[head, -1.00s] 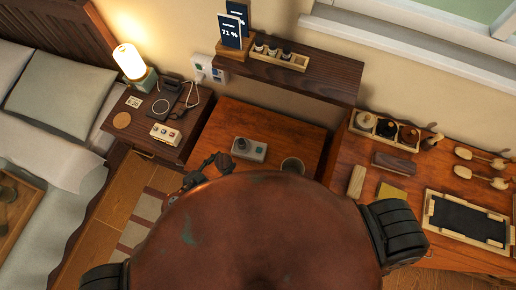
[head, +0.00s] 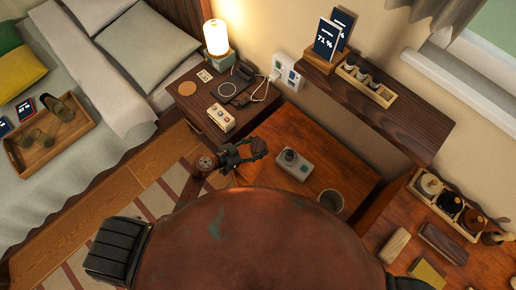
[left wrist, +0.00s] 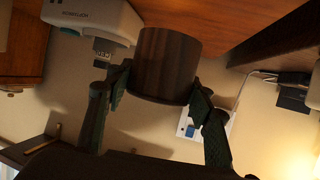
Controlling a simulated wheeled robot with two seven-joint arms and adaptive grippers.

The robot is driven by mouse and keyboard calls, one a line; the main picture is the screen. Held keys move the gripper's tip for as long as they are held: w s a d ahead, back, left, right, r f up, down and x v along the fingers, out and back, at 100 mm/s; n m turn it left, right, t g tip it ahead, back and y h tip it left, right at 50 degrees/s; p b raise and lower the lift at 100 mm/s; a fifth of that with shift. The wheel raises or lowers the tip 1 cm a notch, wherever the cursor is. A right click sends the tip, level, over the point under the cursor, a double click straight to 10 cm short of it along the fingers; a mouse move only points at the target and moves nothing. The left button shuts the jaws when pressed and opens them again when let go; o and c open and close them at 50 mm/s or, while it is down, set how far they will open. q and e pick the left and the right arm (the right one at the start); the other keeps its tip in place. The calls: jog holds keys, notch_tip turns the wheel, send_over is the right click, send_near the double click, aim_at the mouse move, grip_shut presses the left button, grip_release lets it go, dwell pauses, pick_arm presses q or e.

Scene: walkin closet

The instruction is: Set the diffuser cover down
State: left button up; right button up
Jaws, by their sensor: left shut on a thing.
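My left gripper (head: 245,158) is over the left edge of the low reddish wooden table (head: 345,168). It is shut on a dark brown, wood-grained cylinder, the diffuser cover (left wrist: 165,65), held between its two fingers in the left wrist view. In the head view the cover (head: 258,146) is small and dark at the fingertips. A pale grey device with a round dark knob (head: 293,165) sits on the table to the right of the gripper. A white device with lettering (left wrist: 95,18) is beside the cover in the left wrist view. My right gripper is out of view.
A round dark cup (head: 331,200) stands on the table's right part. A nightstand (head: 190,103) with a lamp (head: 216,40), a charger and a button box (head: 221,118) is behind left. A dark shelf (head: 400,120) overhangs the table's back. Bare tabletop lies around the device.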

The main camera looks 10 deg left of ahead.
aim_at(257, 148)
pick_arm(q)
jog(key=shift+w+a+f+b, duration=0.15)
jog(key=shift+w+f+b, duration=0.15)
jog(key=shift+w+f, duration=0.45)
notch_tip(257, 148, down, 4)
jog(key=shift+w+b, duration=0.15)
jog(key=shift+b, duration=1)
jog(key=shift+a+r, duration=0.1)
jog(key=shift+r, duration=0.1)
jog(key=o, duration=1.2)
jog(key=shift+f, duration=0.15)
jog(key=shift+c, duration=0.2)
jog(key=p+v, duration=0.3)
jog(key=v, duration=0.7)
jog(key=shift+s+a+r, duration=0.2)
jog(key=shift+s, duration=0.05)
jog(key=shift+s+a+r, duration=0.25)
jog(key=shift+s+a, duration=0.15)
jog(key=shift+a, duration=0.1)
